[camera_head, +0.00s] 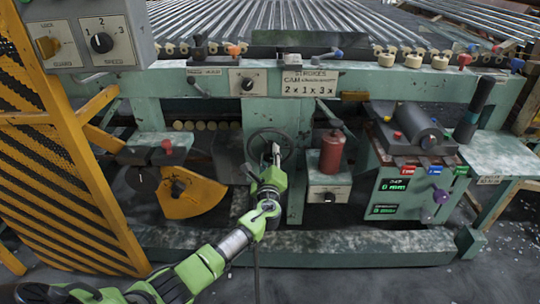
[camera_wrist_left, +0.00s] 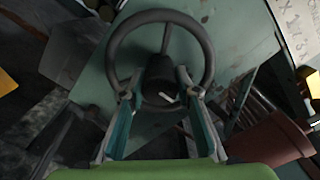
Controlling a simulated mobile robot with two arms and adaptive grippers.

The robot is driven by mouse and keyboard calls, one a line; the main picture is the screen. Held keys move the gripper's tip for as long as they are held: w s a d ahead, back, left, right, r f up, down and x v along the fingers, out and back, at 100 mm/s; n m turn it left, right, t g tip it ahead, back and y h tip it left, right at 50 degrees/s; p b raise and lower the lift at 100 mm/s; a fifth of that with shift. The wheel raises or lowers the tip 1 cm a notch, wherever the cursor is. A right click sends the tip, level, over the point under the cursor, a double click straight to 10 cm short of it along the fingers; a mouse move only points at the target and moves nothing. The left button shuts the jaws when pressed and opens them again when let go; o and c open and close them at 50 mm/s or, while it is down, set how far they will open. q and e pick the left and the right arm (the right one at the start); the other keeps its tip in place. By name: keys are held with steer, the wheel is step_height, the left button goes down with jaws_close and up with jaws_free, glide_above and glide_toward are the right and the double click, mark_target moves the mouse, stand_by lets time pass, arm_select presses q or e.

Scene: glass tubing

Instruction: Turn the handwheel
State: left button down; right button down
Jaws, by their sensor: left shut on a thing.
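The handwheel (camera_head: 290,138) is a dark wheel on the front of the green machine, below the middle of its long beam. In the left wrist view the handwheel (camera_wrist_left: 160,15) shows a round rim, a spoke running up and a dark hub in its middle. My left gripper (camera_head: 273,156) reaches it from below and in front. In the left wrist view my gripper's (camera_wrist_left: 157,88) two fingers stand either side of the hub, across the lower part of the wheel, and it is shut on the handwheel. The exact contact points are partly hidden. My right gripper is not in view.
A red cylinder (camera_head: 331,148) on a grey box stands close right of the wheel. A yellow guard (camera_head: 190,197) sits at lower left. A control panel (camera_head: 100,42) hangs upper left. A machine unit with displays (camera_head: 412,192) stands right. A low beam (camera_head: 370,242) runs along the front.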

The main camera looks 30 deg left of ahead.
arm_select(q)
steer(key=shift+f, duration=0.1)
steer(key=c, duration=1.5)
jaws_free()
steer(key=v, duration=1.2)
